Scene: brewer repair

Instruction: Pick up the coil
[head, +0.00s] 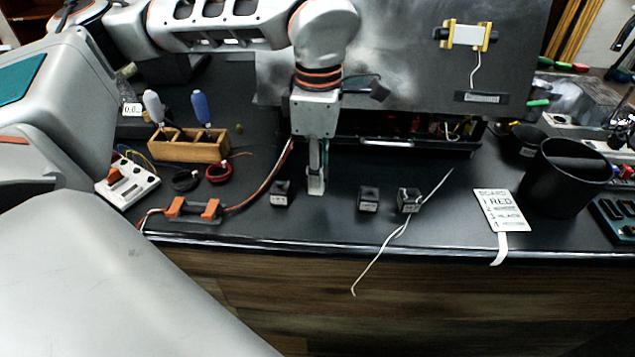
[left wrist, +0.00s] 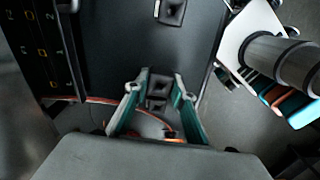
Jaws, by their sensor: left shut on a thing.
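My left gripper (head: 316,187) points straight down at the middle of the dark bench, near its front edge. In the left wrist view its teal fingers (left wrist: 158,88) stand a little apart, shut on a small dark block, which I take for the coil (left wrist: 158,80). In the head view the near finger hides what is held. A similar black block (head: 280,193) sits just left of the gripper. Two more black blocks, one plain (head: 368,198) and one with a white wire across it (head: 409,199), sit to the right. My right gripper is not in view.
An orange-ended holder (head: 194,210) with a red cable stands left, below a wooden tool block (head: 188,147). A lettered card (head: 502,211) and a black bin (head: 566,180) stand right. The white wire (head: 378,262) hangs over the front edge. A dark panel rises behind.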

